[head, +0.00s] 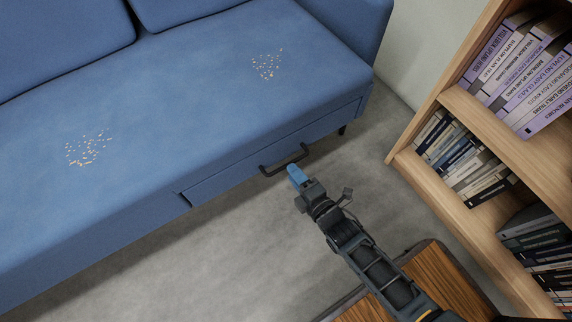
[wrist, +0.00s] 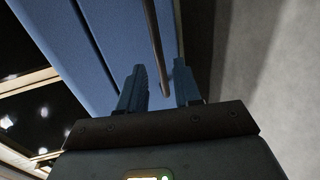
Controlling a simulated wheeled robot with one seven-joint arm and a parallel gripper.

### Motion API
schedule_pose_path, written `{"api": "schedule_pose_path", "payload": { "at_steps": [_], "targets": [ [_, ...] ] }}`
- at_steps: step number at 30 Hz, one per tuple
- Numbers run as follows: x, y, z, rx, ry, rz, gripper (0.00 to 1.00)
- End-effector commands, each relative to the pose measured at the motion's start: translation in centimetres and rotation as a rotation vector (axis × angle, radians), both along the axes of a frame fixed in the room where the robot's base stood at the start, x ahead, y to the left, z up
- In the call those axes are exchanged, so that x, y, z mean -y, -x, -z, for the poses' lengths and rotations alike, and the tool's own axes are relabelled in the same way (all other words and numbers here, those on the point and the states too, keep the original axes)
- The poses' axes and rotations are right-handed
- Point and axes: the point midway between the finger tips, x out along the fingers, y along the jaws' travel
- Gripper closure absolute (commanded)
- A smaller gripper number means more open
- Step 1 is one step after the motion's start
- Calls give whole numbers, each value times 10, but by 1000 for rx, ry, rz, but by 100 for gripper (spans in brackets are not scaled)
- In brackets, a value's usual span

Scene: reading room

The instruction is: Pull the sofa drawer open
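The blue sofa (head: 190,75) fills the left and middle of the head view. Its drawer front (head: 235,172) is in the base, at the right part, and looks shut or nearly so; a small dark gap shows at its left end. A dark bar handle (head: 284,161) stands out from the drawer front. My gripper (head: 296,175) is right by the handle, in front of it. In the wrist view my gripper's two blue fingers (wrist: 160,88) are apart, with the handle bar (wrist: 155,45) running between them. I cannot tell whether either finger touches the bar.
Crumbs lie in two patches (head: 88,148) on the sofa seat. A wooden bookshelf (head: 410,160) with books stands at the right. A wooden-topped piece of furniture (head: 428,268) is at the lower right, under my arm. Grey floor (head: 220,240) in front of the drawer is clear.

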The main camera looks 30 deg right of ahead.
Motion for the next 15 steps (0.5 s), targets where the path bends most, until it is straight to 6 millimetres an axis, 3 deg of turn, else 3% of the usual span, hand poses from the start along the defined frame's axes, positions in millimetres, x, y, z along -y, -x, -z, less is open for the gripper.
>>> {"api": "schedule_pose_path", "payload": {
  "at_steps": [7,15],
  "targets": [
    [0,-36,9,2,-1,0,67],
    [0,-49,10,1,-1,0,67]
  ]
}}
